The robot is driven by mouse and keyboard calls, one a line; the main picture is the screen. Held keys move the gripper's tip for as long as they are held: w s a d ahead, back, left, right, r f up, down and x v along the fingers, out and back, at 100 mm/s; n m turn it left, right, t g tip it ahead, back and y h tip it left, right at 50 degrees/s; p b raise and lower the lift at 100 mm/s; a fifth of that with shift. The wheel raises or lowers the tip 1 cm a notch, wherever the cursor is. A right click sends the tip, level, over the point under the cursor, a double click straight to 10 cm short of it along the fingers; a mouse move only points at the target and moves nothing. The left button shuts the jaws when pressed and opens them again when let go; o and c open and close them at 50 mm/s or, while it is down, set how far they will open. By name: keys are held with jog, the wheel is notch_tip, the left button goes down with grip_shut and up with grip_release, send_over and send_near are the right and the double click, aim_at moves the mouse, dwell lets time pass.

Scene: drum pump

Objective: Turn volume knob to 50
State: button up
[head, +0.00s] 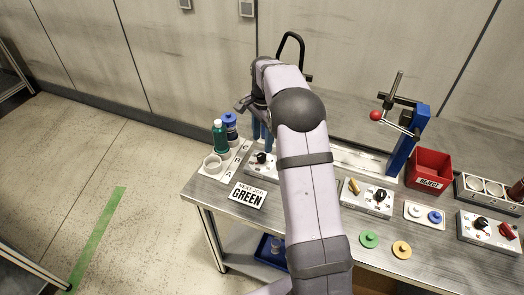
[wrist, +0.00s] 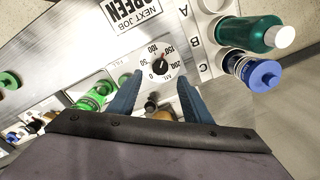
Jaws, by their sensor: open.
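The black volume knob (wrist: 160,67) sits on a light panel with a dial marked from 0 to 200 mL around it. Its pointer seems to face the 100 to 150 side, but the mark is too small to read surely. My gripper (wrist: 159,79) is open, with its two blue-grey fingers on either side of the knob in the wrist view and gaps between. In the head view the knob (head: 262,158) shows at the left of the table, just below my gripper (head: 262,140). My arm hides part of its panel.
A "NEXT JOB GREEN" card (head: 248,195) lies in front of the knob panel.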

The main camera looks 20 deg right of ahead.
aim_at(262, 156)
jog(key=shift+f+p, duration=1.2)
jog(key=shift+f, duration=2.25)
jog(key=c, duration=1.1)
